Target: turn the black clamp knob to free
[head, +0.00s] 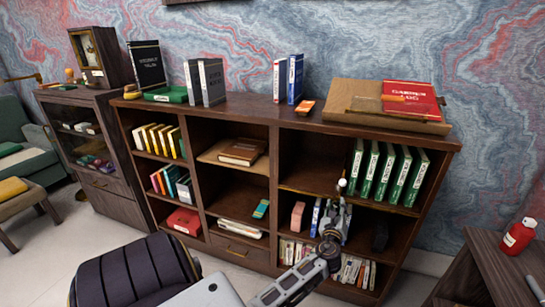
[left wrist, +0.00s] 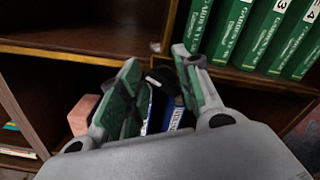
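A small dark rounded thing, likely the black clamp knob (left wrist: 160,77), shows between my left gripper's fingers in the left wrist view, in front of the blue book (left wrist: 174,113). I cannot tell whether a finger touches it or how it is turned. My left gripper (head: 338,207) reaches into the lower right compartment of the bookcase. Its green-padded fingers stand apart in the left wrist view (left wrist: 155,58), so it is open. In the head view the gripper hides the knob. My right gripper is not in view.
The bookcase (head: 231,216) has shelf edges close around the gripper. Green binders (head: 386,175) stand on the shelf above, and a pink block (head: 297,216) stands at its left. A black object (head: 379,236) stands at its right. A black padded seat (head: 135,270) is in front.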

